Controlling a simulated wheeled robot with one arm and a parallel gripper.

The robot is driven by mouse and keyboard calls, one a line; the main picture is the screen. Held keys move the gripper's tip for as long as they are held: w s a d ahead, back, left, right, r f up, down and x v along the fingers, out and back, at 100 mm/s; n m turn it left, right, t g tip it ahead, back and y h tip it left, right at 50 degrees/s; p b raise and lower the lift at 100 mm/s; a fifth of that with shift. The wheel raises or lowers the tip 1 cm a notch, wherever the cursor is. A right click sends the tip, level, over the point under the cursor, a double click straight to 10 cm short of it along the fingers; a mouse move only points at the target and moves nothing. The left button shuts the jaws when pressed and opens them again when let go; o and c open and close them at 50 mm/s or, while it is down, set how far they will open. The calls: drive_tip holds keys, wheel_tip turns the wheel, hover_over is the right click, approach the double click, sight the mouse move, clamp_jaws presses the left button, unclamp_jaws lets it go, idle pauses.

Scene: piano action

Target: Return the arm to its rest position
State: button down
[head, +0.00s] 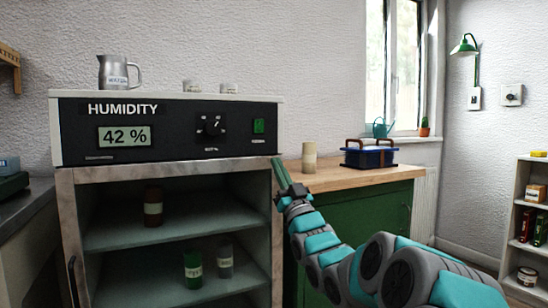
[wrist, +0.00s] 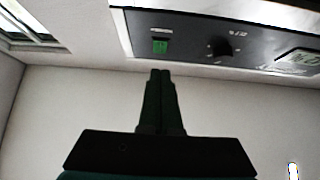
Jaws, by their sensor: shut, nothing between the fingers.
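My gripper (head: 281,175) is at the right front edge of the humidity cabinet in the head view, at the end of my teal and grey arm. In the wrist view my gripper (wrist: 160,75) has its two dark fingers together, with nothing between them. The fingers point toward the cabinet's control panel (wrist: 210,45), which looks upside down there. I cannot tell whether the fingertips touch the cabinet.
The open humidity cabinet (head: 165,172) reads 42 % and holds a brown jar (head: 153,206), a green jar (head: 193,268) and a grey jar (head: 225,260). A wooden counter (head: 350,178) bears a beige cylinder (head: 309,157) and a blue basket (head: 370,157). A shelf (head: 513,225) stands right.

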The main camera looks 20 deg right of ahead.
drive_tip(key=shift+s+f, duration=0.4)
drive_tip(key=shift+f, duration=0.2)
drive_tip(key=w+a+f+g+h+p, duration=0.1)
drive_tip(key=a+f+g, duration=0.25)
drive_tip(key=f, duration=0.25)
drive_tip(key=w+a+f+g, duration=0.1)
drive_tip(key=a+f+g, duration=0.2)
drive_tip(key=f+g, duration=0.3)
drive_tip(key=s+a+f+g, duration=0.3)
drive_tip(key=s+f, duration=0.2)
drive_tip(key=f, duration=0.2)
drive_tip(key=s+a+f+g, duration=0.2)
drive_tip(key=s+f+g, duration=0.1)
drive_tip(key=s+f, duration=0.3)
drive_tip(key=s+a+f+g, duration=0.2)
drive_tip(key=s+f+g, duration=0.2)
drive_tip(key=s, duration=0.7)
drive_tip(key=s+a+f+g+p, duration=0.1)
drive_tip(key=s+a+f+g, duration=0.2)
drive_tip(key=s, duration=0.9)
drive_tip(key=s+a+f+g+p, duration=0.1)
drive_tip(key=s+f+g, duration=0.3)
drive_tip(key=s, duration=0.8)
drive_tip(key=shift+s+a+f+g, duration=0.25)
drive_tip(key=shift+a+f+g, duration=0.05)
drive_tip(key=shift+a+g, duration=0.55)
